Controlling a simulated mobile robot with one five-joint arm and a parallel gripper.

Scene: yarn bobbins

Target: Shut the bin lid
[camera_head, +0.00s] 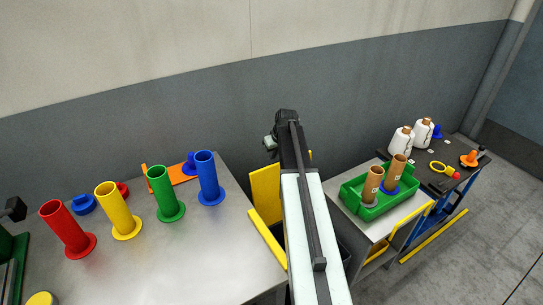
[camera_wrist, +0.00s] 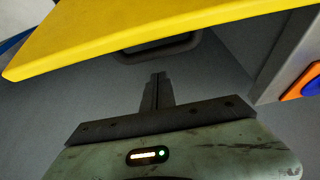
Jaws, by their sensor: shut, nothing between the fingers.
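The yellow bin lid (camera_head: 265,190) stands raised behind my arm, between the two metal tables. My arm hides much of it, and a small yellow corner shows to the right of the arm. The dark bin (camera_head: 343,255) is mostly hidden below, beside the arm. In the wrist view a yellow panel (camera_wrist: 130,38), which looks like the lid, spans the top of the picture. My gripper (camera_wrist: 158,76) is shut and empty, with its fingertips below the panel in that picture. I cannot tell whether they touch it. In the head view my arm's end hides the fingers.
The left table (camera_head: 215,245) carries red, yellow, green and blue tubes on round bases. The right stand holds a green tray (camera_head: 363,211) with brown bobbins. A dark table (camera_head: 423,175) with white yarn cones stands farther right. The wall is close behind.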

